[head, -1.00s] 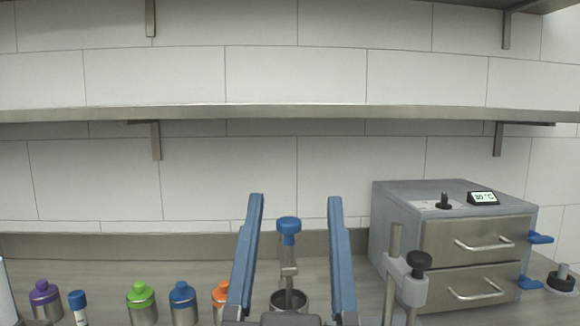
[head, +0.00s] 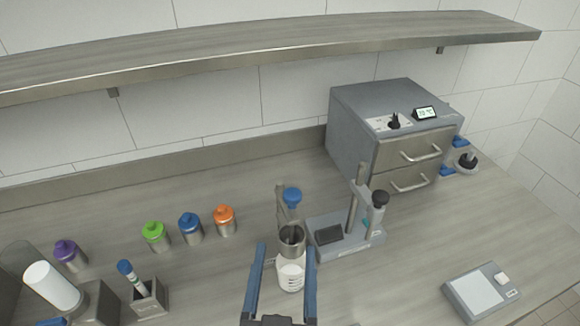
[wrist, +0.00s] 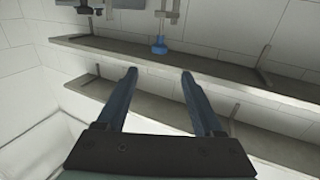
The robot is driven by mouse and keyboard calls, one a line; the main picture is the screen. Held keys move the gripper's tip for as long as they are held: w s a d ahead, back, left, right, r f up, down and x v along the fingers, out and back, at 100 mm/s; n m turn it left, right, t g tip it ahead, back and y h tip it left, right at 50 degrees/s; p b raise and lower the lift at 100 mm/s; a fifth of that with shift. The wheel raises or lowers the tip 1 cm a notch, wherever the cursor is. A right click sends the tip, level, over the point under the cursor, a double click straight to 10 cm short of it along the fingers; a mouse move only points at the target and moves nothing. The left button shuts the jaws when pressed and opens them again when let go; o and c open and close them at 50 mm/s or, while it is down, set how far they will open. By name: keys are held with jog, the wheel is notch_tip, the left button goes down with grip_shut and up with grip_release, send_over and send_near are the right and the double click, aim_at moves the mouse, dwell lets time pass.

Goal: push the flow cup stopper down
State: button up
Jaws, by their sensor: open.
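The flow cup is a metal cup (head: 291,241) on a stand, with a white bottle (head: 290,277) below it. Its blue-topped stopper (head: 292,196) stands raised above the cup, and the blue top also shows in the wrist view (wrist: 160,46). My gripper (head: 287,248) is open and empty, its two blue fingers spread. In the head view the fingers flank the bottle and the stopper top shows above the fingertips. In the wrist view the stopper top lies beyond the gap between the fingertips (wrist: 158,72), apart from them. The exact depth between them is hard to tell.
Right of the cup stands a grey device with a post (head: 345,240). A grey two-drawer oven (head: 385,140) stands behind it, and a scale (head: 481,290) is at the right. Purple, green, blue and orange-capped bottles (head: 190,228) stand left. A shelf (head: 260,52) runs above.

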aim_at(292, 199)
jog(key=w+p, duration=0.1)
jog(key=w, duration=0.2)
jog(key=w+p, duration=0.1)
jog(key=w, duration=0.3)
jog(key=w+d+p, duration=0.1)
jog(key=w+p, duration=0.1)
jog(key=w, duration=0.2)
jog(key=shift+w, duration=0.9)
jog(key=shift+f, duration=0.1)
jog(key=shift+d, duration=0.1)
grip_shut()
dwell(0.4)
